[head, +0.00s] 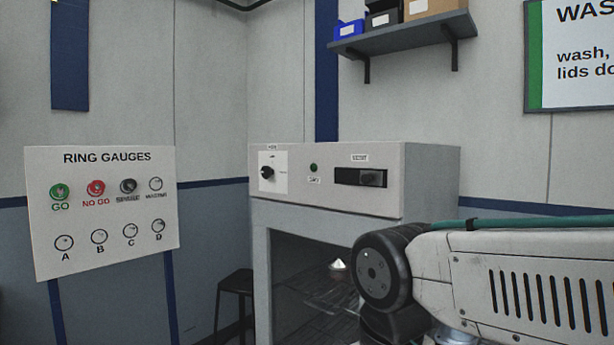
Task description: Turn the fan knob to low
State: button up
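A grey cabinet (420,170) stands in the middle of the head view with controls along its upper front panel. A black rotary knob (267,172) sits on a white plate at the panel's left end. Small marks surround the knob, but they are too small to read, and its pointer setting cannot be told. The label above it is also unreadable, so I take it as the fan knob from its shape. My arm comes in from the lower right, with a dark round joint in front of the cabinet's lower right. My gripper is not visible in this view.
A green indicator (314,167) and a recessed black control (372,178) share the panel. Below is a dark open bay. A ring gauge board (105,210) stands left, with a dark stool (236,287) behind. A shelf with bins (405,37) hangs above. Space before the knob looks clear.

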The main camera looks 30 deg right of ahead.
aim_at(266, 171)
jog(key=u, duration=0.05)
jog(key=k, duration=0.45)
jog(key=u, duration=0.4)
jog(key=i, duration=1.35)
jog(key=z, duration=0.45)
